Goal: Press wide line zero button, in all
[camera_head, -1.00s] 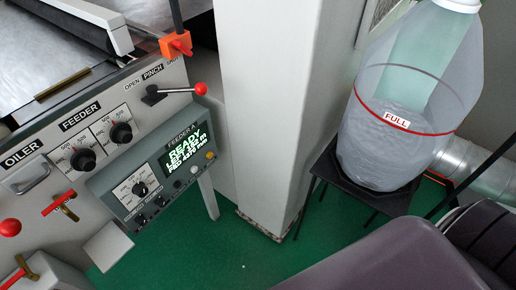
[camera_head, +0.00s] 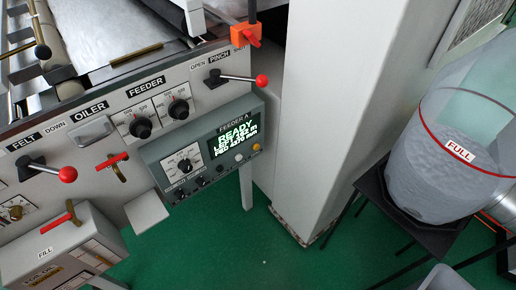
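The grey FEEDER A control panel (camera_head: 150,158) is on the machine front at the centre left. Its lit display (camera_head: 234,140) reads READY, with smaller lines below that include FED 4370 mm. A white dial (camera_head: 182,163) with a black knob is left of the display. Along the panel's lower edge are several small dark controls (camera_head: 200,182), a white round button (camera_head: 239,157) and a yellow round button (camera_head: 256,147). Their labels are too small to read, so I cannot tell which is line zero. Neither of my grippers is in view.
A red-knobbed PINCH lever (camera_head: 262,80) sticks out above the panel. FEEDER dials (camera_head: 140,128) and a red-knobbed lever (camera_head: 68,173) are to the left. A pale column (camera_head: 325,110) stands right of the panel, then a large FULL container (camera_head: 440,180) on a black stand. Green floor lies clear below.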

